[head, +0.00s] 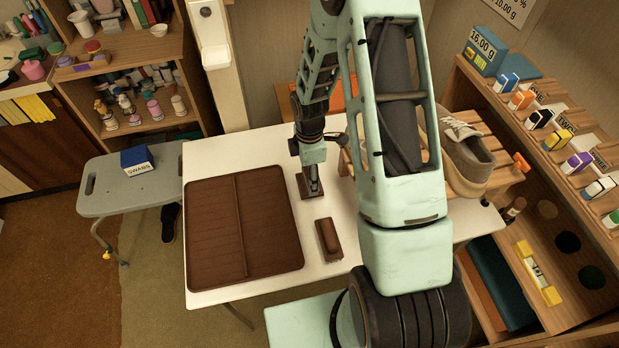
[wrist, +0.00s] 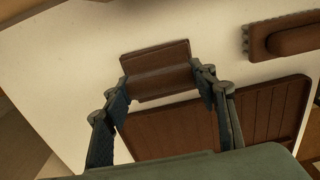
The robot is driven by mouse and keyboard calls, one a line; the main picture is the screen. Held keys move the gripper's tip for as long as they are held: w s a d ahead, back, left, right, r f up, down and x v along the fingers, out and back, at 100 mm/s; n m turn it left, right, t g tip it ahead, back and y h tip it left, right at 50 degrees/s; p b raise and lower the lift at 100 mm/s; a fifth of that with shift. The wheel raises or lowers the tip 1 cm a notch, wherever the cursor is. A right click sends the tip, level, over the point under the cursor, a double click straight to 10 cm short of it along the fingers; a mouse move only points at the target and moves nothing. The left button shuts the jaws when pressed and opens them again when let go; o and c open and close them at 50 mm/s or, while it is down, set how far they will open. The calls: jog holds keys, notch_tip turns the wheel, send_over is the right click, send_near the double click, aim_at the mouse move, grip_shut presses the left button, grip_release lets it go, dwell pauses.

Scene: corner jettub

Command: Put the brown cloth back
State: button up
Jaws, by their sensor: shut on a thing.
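The brown cloth (wrist: 155,56) looks like a small dark brown rectangle between my fingertips in the wrist view. In the head view, a little of the cloth (head: 302,185) shows at my gripper (head: 312,190), which points down over the white table. My gripper (wrist: 163,77) is shut on the cloth, with one finger at each side. I cannot tell whether the cloth touches the table. Part of it is hidden by the fingers in the head view.
A brown ribbed mat (head: 215,235) lies left on the white table (head: 230,160). A brown brush (head: 328,238) lies between mat and arm. A shoe (head: 465,155) stands on a slatted wooden rack (head: 495,135) at right. A swabs box (head: 137,160) sits on a grey stool (head: 105,195).

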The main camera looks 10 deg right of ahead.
jog(key=shift+f, duration=0.6)
jog(key=shift+f, duration=0.25)
jog(key=o, duration=1.2)
jog(key=shift+r, duration=0.15)
notch_tip(320, 180, up, 12)
jog(key=shift+r, duration=0.1)
